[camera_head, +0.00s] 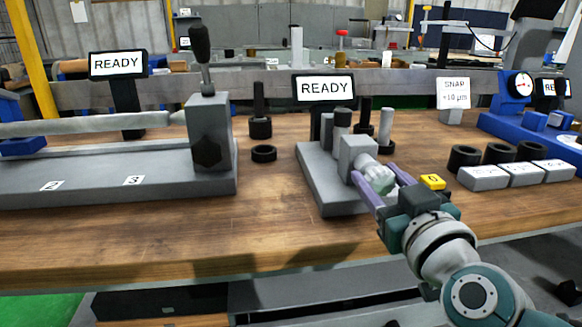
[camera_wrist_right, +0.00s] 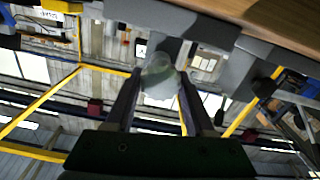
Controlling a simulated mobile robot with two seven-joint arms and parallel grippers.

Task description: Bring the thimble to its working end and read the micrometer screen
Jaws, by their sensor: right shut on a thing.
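The micrometer is a grey stand (camera_head: 318,176) on the wooden bench, with a squared grey block (camera_head: 358,152) on its front right part. A pale greenish thimble (camera_head: 380,178) sticks out of the block toward me. My right gripper (camera_head: 377,182) has its purple fingers on either side of the thimble and is shut on it. The wrist view shows the thimble (camera_wrist_right: 158,75) between the fingertips (camera_wrist_right: 158,88). The micrometer screen (camera_head: 324,88) stands behind and reads "READY". My left gripper is not in view.
A grey fixture (camera_head: 210,145) with a lever holds a long shaft (camera_head: 85,124) at left, with another "READY" screen (camera_head: 117,63). Black rings (camera_head: 500,153), pale blocks (camera_head: 520,174) and a yellow button (camera_head: 432,181) lie right. The bench front is clear.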

